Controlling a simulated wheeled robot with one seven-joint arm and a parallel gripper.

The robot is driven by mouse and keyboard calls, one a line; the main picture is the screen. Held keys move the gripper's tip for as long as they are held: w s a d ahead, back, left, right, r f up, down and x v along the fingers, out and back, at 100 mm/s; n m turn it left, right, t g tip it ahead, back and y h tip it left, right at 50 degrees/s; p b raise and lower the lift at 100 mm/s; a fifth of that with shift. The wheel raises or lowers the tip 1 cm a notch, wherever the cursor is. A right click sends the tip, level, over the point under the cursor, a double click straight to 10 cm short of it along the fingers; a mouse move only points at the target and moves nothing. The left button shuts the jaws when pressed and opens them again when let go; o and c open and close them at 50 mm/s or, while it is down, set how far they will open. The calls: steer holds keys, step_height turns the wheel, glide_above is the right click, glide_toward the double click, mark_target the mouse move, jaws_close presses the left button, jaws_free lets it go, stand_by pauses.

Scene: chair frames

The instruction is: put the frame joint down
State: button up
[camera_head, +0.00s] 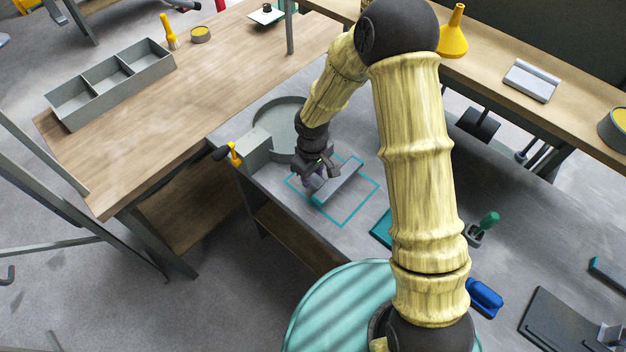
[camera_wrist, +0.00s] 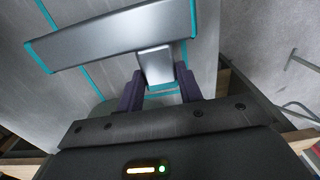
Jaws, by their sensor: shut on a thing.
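The frame joint (camera_head: 340,183) is a grey T-shaped piece with teal ends. It is over or on a teal outlined square (camera_head: 362,205) on the grey bench top; I cannot tell whether it touches the surface. In the wrist view the joint's long bar (camera_wrist: 112,38) lies across the top, beyond the fingers, and its short stem sits between the dark purple fingers. My gripper (camera_head: 313,183) is shut on that stem, and it also shows in the wrist view (camera_wrist: 160,88). The stem's lower end is partly hidden by the gripper.
A teal flat piece (camera_head: 381,229) and a green-handled tool (camera_head: 487,224) lie to the right. A grey divided bin (camera_head: 112,82) is on the wooden table.

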steer(key=shift+w+d, duration=0.1)
steer(key=shift+d, duration=0.15)
steer(key=shift+f, duration=1.85)
steer(key=shift+f, duration=0.1)
steer(key=o, duration=1.1)
steer(key=shift+c, duration=0.2)
step_height(320, 180, up, 12)
steer(key=shift+r+b, duration=0.1)
steer(key=shift+b, duration=0.4)
